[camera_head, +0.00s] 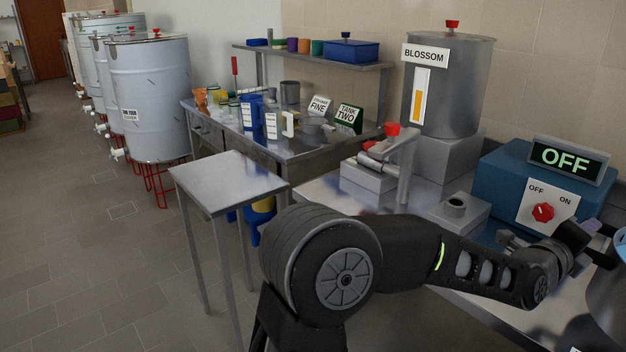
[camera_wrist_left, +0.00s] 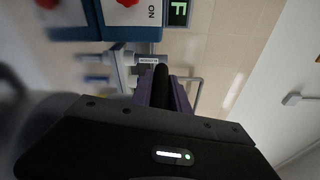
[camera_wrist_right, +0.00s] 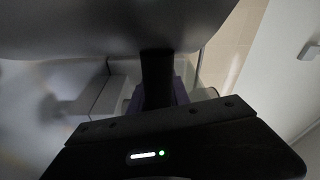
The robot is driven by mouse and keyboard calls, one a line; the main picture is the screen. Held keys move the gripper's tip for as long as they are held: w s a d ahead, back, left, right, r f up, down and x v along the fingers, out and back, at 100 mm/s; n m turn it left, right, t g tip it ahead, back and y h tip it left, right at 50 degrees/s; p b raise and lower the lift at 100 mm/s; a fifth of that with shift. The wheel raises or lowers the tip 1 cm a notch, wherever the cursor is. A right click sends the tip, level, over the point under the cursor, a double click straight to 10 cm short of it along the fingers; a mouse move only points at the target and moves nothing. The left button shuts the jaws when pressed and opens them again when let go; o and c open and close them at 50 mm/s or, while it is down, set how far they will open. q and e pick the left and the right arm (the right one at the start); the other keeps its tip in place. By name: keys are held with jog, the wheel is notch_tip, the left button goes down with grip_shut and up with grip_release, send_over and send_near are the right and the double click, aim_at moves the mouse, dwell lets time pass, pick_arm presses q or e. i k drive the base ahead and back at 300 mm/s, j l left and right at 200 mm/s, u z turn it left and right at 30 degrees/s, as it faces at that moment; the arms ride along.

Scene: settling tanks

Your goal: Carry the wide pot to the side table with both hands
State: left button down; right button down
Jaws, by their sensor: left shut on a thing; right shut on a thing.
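The wide pot (camera_head: 608,290) is a grey metal vessel, cut off by the right edge of the head view. Its grey wall fills the top of the right wrist view (camera_wrist_right: 110,25). The side table (camera_head: 233,178) is a small bare steel table, left of my left arm. The pot's base is hidden.
A steel counter (camera_head: 326,187) holds a blue box with an OFF display (camera_head: 565,157), a tap (camera_head: 402,165) and the BLOSSOM tank (camera_head: 450,85). A cluttered workbench (camera_head: 300,150) stands behind the side table. Large drums (camera_head: 148,95) stand at left; floor (camera_head: 90,270) there is clear.

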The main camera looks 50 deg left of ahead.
aim_at(225, 175)
jog(key=k, duration=0.65)
jog(key=u, duration=1.5)
jog(key=i+j, duration=1.9)
